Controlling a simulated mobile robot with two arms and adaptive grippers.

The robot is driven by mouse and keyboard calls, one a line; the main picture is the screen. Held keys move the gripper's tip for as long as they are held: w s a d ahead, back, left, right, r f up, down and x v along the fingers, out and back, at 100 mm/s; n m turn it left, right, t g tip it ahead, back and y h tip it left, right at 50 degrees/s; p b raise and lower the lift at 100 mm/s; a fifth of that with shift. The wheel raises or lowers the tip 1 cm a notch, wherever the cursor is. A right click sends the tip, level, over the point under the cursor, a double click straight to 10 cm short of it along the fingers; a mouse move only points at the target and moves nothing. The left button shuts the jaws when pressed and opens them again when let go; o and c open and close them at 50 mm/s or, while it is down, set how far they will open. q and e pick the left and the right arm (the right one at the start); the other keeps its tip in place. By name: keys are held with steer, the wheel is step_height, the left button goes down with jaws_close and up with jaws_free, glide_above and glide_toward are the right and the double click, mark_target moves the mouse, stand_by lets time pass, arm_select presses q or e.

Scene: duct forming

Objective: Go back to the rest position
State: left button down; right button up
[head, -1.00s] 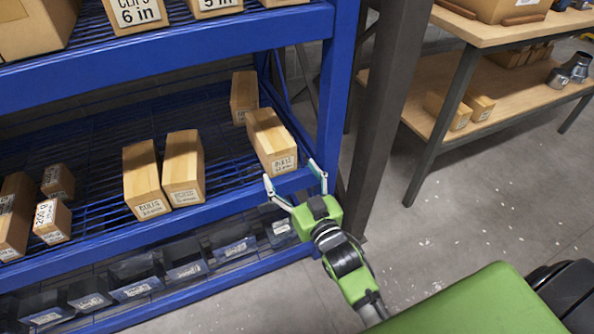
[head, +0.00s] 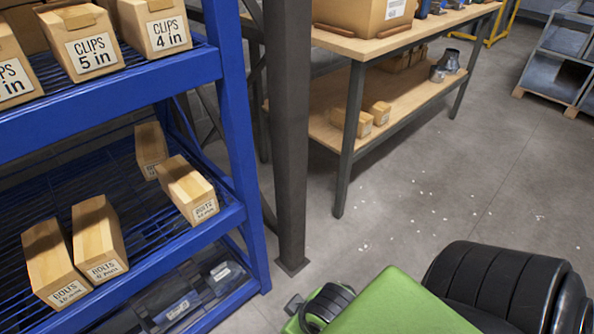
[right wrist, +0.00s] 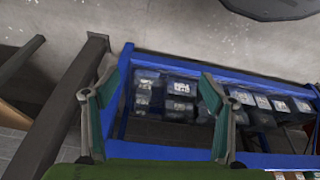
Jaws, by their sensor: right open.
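My right gripper (right wrist: 160,105) shows in the right wrist view with its two fingers spread wide and nothing between them. Beyond the fingers are the blue rack and its dark bins. In the head view neither gripper is visible; only part of my green arm shows at the bottom. A bolts box (head: 188,190) stands at the right end of the rack's middle shelf, apart from any gripper.
The blue rack (head: 236,110) holds clips boxes (head: 150,28) above, more bolts boxes (head: 98,240) and dark bins (right wrist: 179,88) below. A dark grey post (head: 286,130) stands beside it. A wooden workbench (head: 350,46) is behind.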

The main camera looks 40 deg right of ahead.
steer(key=shift+s, duration=0.6)
arm_select(q)
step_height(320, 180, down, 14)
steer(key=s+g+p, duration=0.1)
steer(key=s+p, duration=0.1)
steer(key=p, duration=1)
arm_select(e)
step_height(320, 180, down, 14)
steer(key=s+g, duration=0.2)
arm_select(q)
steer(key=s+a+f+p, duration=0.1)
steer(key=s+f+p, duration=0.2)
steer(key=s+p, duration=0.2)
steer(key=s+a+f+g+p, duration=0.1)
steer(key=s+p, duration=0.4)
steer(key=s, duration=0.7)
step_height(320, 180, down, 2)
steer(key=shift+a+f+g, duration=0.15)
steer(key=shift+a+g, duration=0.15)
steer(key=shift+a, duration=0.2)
arm_select(e)
steer(key=s+d+f, duration=0.1)
steer(key=s+f, duration=0.2)
steer(key=s, duration=0.5)
steer(key=s+d+f+g, duration=0.1)
steer(key=s+d+f, duration=0.1)
steer(key=s, duration=0.7)
steer(key=shift+f+n, duration=0.3)
steer(key=shift+f, duration=0.3)
